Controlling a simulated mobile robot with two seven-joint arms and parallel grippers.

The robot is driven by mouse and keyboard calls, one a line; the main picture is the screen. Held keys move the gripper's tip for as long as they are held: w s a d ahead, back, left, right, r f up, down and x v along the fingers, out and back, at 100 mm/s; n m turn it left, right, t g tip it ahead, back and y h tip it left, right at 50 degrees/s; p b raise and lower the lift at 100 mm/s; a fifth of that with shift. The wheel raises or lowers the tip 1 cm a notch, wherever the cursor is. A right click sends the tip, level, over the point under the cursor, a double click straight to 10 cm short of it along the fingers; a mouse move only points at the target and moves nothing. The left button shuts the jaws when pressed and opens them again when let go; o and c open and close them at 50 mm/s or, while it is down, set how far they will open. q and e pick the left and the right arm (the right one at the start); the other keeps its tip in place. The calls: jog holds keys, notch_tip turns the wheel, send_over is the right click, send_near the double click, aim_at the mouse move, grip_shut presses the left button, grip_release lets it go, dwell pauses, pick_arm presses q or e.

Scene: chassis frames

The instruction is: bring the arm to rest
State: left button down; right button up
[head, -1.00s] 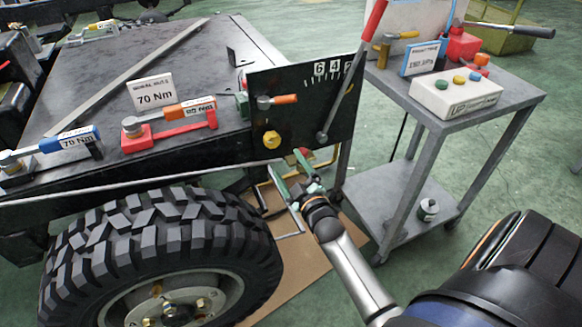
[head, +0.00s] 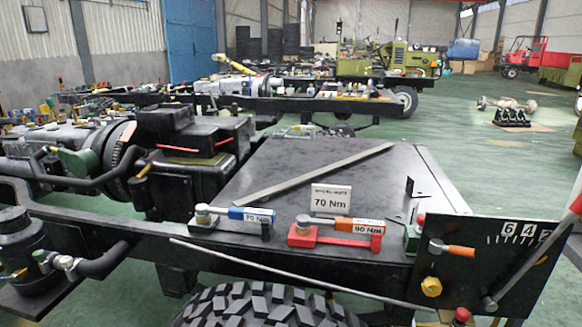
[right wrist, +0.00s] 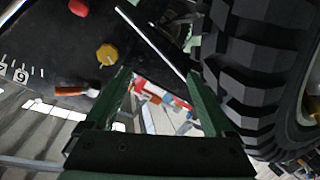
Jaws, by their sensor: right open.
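My right gripper (right wrist: 160,82) shows in the right wrist view, with its two green fingers apart and nothing held between them. A black panel (right wrist: 45,40) with a yellow knob (right wrist: 107,54) and an orange-handled lever (right wrist: 78,89) lies to the left of the fingers. A large black tyre (right wrist: 255,65) is close on the right. Neither of my arms shows in the head view, and my left gripper is in no current frame.
The chassis deck (head: 330,170) carries a blue wrench (head: 245,215), a red-and-orange wrench (head: 335,233) and a 70 Nm sign (head: 331,199). The black panel (head: 475,260) stands at its right end. Open green floor (head: 490,170) lies beyond.

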jog(key=s+a+f+m+g+y, duration=0.1)
jog(key=s+a+f+g+y, duration=0.15)
jog(key=s+a, duration=0.5)
jog(key=s+a+f+m+g+y, duration=0.1)
jog(key=s+a+f+g+y, duration=0.15)
jog(key=s+a, duration=0.5)
pick_arm(q)
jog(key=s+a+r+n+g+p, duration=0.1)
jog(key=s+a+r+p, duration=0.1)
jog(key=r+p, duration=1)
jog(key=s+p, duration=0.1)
jog(key=p, duration=0.7)
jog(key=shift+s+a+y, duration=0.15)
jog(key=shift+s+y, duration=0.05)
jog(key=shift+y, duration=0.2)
pick_arm(e)
jog(key=s+d+r, duration=0.1)
jog(key=r, duration=0.5)
jog(key=s+d+r+m+g+h, duration=0.1)
jog(key=d+r, duration=0.1)
jog(key=r, duration=0.4)
jog(key=shift+s+r, duration=0.3)
jog(key=shift+r, duration=0.1)
